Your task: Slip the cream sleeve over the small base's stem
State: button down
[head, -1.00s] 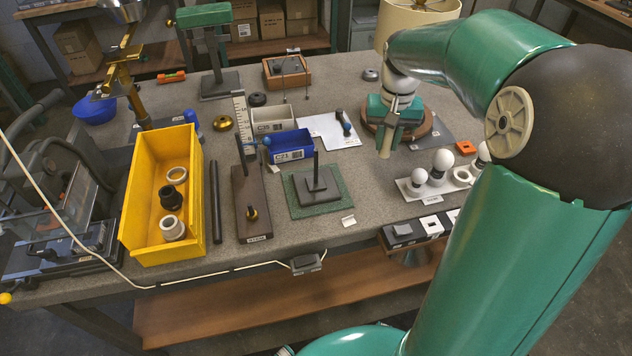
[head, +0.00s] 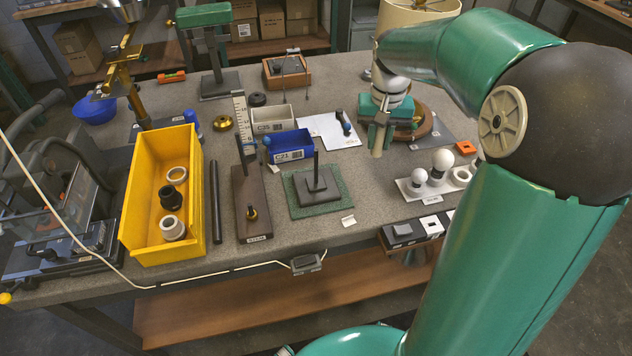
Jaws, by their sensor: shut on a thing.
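The small base (head: 318,191) is a dark square plate with a thin upright stem (head: 316,163), standing on a green mat (head: 296,206) near the middle of the bench. The stem is bare. My gripper (head: 379,120) is shut on the cream sleeve (head: 377,142), a short pale tube that hangs roughly upright below the fingers. The sleeve is to the right of the stem and farther back, apart from it. The upper part of the sleeve is hidden by the fingers.
A blue bin (head: 290,147) stands just behind the small base. A dark board with an upright post (head: 248,200) is left of the mat, beyond it a yellow bin (head: 134,232). A bulb tray (head: 428,194) lies to the right. Bare bench separates mat and tray.

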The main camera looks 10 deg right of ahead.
jog(key=shift+w+a, duration=1)
jog(key=shift+a, duration=1.2)
jog(key=shift+w+a, duration=0.95)
jog(key=shift+a, duration=1.2)
jog(key=shift+w+a, duration=1)
jog(key=shift+a, duration=1.2)
dwell(1.4)
